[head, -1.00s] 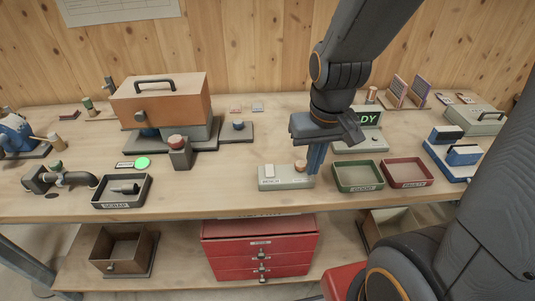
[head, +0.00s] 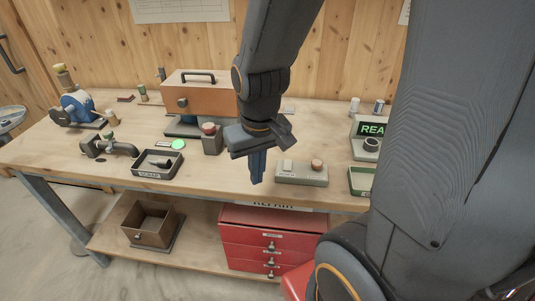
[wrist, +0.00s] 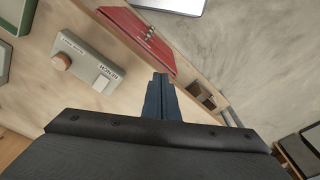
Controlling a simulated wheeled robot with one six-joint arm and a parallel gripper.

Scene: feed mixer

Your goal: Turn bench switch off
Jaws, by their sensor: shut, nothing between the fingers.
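The bench switch is a grey box (head: 302,176) near the front edge of the bench, with a white rocker (head: 288,165) at its left and an orange-brown round knob (head: 317,165) at its right. In the wrist view the box (wrist: 86,62) lies to the left, with its knob (wrist: 61,61) and the lettering "BENCH" on its face. My gripper (head: 257,180) points down just left of the box in the head view, apart from it. Its blue fingers (wrist: 160,98) are together and empty. Whether the rocker is on or off is too small to tell.
A black scrap tray (head: 158,171) and a green lit disc (head: 177,144) lie to the left. A grey post with a red-brown top (head: 212,143) stands behind my gripper. An orange case (head: 200,97) is at the back. Red drawers (head: 270,240) are below the bench. A display (head: 373,128) stands right.

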